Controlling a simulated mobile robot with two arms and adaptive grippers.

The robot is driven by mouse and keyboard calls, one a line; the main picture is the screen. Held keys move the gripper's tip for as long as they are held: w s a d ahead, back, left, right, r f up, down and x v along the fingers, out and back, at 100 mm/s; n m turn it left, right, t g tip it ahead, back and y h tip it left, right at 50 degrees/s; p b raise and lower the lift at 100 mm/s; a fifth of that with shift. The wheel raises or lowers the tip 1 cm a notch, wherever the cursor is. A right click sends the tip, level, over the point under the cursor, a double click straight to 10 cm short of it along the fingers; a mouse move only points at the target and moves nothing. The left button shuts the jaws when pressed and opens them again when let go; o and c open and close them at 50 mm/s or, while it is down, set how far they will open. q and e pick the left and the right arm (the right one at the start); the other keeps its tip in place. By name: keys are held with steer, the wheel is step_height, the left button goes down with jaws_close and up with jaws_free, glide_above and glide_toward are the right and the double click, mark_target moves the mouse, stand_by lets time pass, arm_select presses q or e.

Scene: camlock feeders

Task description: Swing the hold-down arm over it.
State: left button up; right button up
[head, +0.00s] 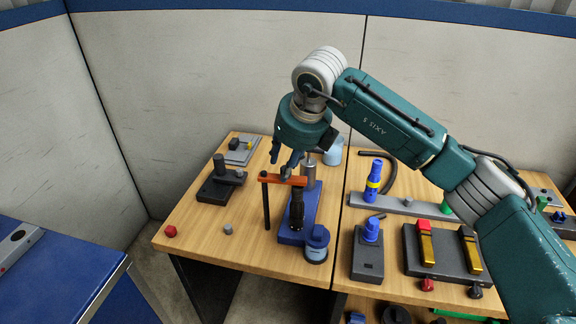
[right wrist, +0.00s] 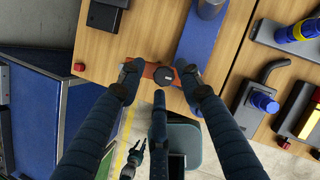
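The orange hold-down arm (head: 284,180) lies roughly level at the blue fixture (head: 291,235), its left end sticking out past the fixture's left side. A black rod (head: 266,208) hangs from that end. A dark ribbed upright (head: 297,208) stands under its other end. My right gripper (head: 285,162) is open above the orange arm; in the right wrist view its fingertips (right wrist: 160,76) are wide apart, with the orange arm and a black round knob (right wrist: 163,76) between them. Contact cannot be told. What may be my left gripper (right wrist: 134,160) shows small in the right wrist view.
A grey post (head: 310,172) rises at the fixture's back, and a blue cup-like part (head: 317,240) sits at its front. A black block (head: 219,187) stands left. A grey bar (head: 405,206) and a black tray (head: 450,255) lie right. The table's front left is mostly clear.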

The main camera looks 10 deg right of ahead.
steer(key=shift+s+f, duration=0.15)
steer(key=v, duration=1.2)
